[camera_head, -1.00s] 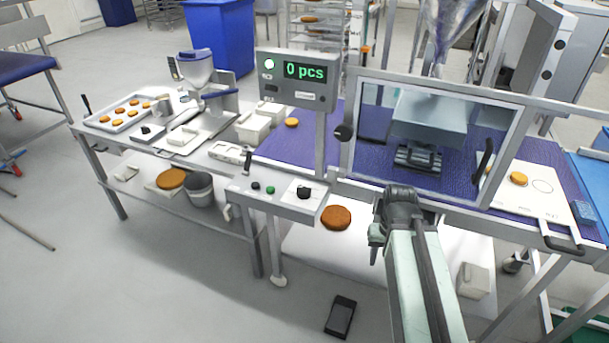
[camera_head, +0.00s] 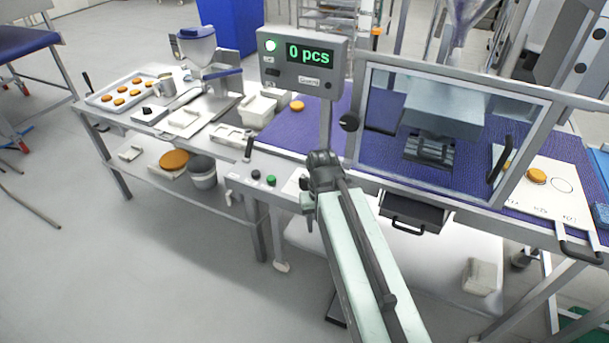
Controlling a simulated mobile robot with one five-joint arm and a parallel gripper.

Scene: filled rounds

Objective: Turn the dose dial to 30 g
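The control box (camera_head: 245,183) is at the front of the table, with a green button (camera_head: 271,180), a dark button and a black lever. The dose dial seems to be the black knob on the white plate (camera_head: 294,184) at the box's right end. My arm now covers most of it, so its setting cannot be read. The display (camera_head: 310,54) above reads "0 pcs". My gripper (camera_head: 307,203) is at the right end of the box, near the plate. Its fingers are too small and hidden to tell open from shut, and contact with the dial cannot be told.
A dark drawer (camera_head: 412,214) hangs under the table. Floor in front is clear at left.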

